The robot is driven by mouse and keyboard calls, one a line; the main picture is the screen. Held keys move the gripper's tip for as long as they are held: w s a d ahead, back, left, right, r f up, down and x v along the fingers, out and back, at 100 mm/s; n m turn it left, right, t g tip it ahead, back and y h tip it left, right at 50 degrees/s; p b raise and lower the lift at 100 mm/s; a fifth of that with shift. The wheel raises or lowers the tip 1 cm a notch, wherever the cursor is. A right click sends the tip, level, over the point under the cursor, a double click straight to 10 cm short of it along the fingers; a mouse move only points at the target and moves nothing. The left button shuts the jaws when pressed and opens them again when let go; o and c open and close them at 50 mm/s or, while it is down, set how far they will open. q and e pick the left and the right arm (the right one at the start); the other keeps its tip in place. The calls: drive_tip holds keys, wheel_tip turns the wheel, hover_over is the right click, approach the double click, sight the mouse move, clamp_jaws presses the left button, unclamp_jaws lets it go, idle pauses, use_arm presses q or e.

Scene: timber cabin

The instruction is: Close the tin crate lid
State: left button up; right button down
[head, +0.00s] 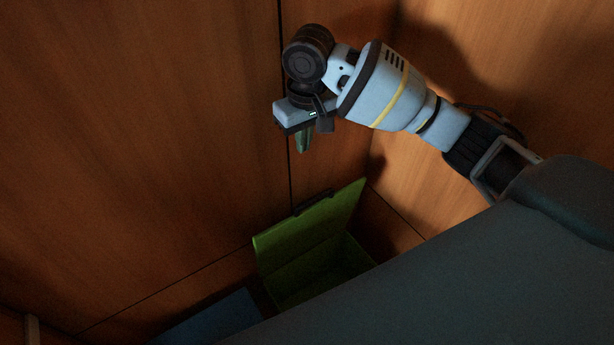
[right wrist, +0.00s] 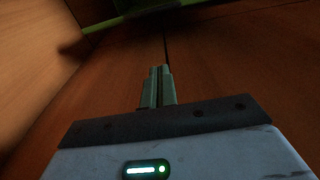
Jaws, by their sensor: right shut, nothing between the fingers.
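The tin crate (head: 300,278) is green and sits in the corner by the wooden walls. Its lid (head: 312,223) stands open, tilted up, with a dark handle or latch (head: 313,203) on its upper edge. My right gripper (head: 302,142) is above the lid in the head view, apart from it, fingers pointing down. In the right wrist view the gripper's fingers (right wrist: 158,85) are together and empty. A green edge, apparently of the crate or its lid (right wrist: 125,20), shows at the top of that view. The crate's near part is hidden behind my body. My left gripper is not seen.
A blue flat-topped object (head: 212,320) stands left of the crate, partly cut off. Wooden walls (head: 140,130) close in the corner behind and beside the crate. A small wooden piece (head: 32,328) shows at the lower left.

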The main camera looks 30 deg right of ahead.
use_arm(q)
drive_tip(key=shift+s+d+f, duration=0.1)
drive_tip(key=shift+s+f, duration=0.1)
use_arm(e)
drive_tip(key=s+f, duration=0.1)
drive_tip(key=f, duration=0.2)
drive_tip(key=s+f, duration=0.1)
drive_tip(key=f, duration=0.7)
drive_tip(key=shift+s+d+f, duration=0.15)
drive_tip(key=shift+s, duration=0.25)
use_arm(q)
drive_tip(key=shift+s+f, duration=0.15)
